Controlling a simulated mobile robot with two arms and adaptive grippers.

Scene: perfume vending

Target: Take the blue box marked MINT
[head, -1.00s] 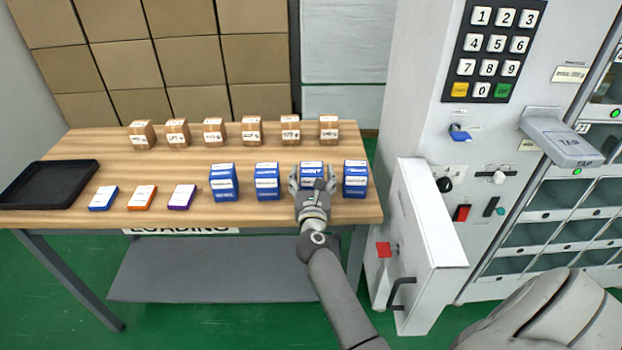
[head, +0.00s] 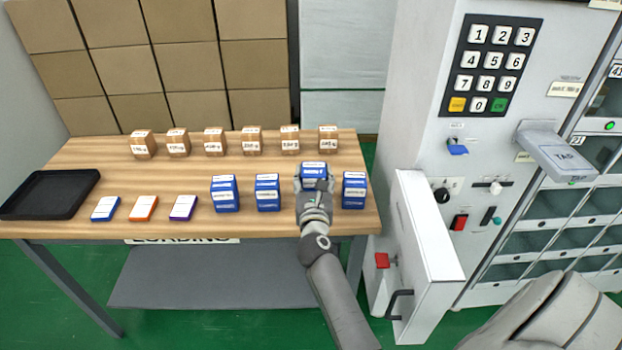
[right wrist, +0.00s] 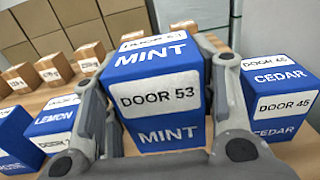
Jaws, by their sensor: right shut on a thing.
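The blue box marked MINT (head: 314,170) is in my right gripper (head: 314,186), second from the right in the row of blue boxes. In the right wrist view the MINT box (right wrist: 165,92) shows its MINT print and a DOOR 53 label, with a finger on each side. It sits higher in the head view than its neighbours and looks raised; its underside is hidden. My left gripper is not in view.
A CEDAR box (right wrist: 283,95) is close on the right and a LEMON box (right wrist: 57,122) on the left. Several brown boxes (head: 251,142) stand behind. A black tray (head: 50,193) lies at the table's left. An open white door (head: 428,262) is right of the table.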

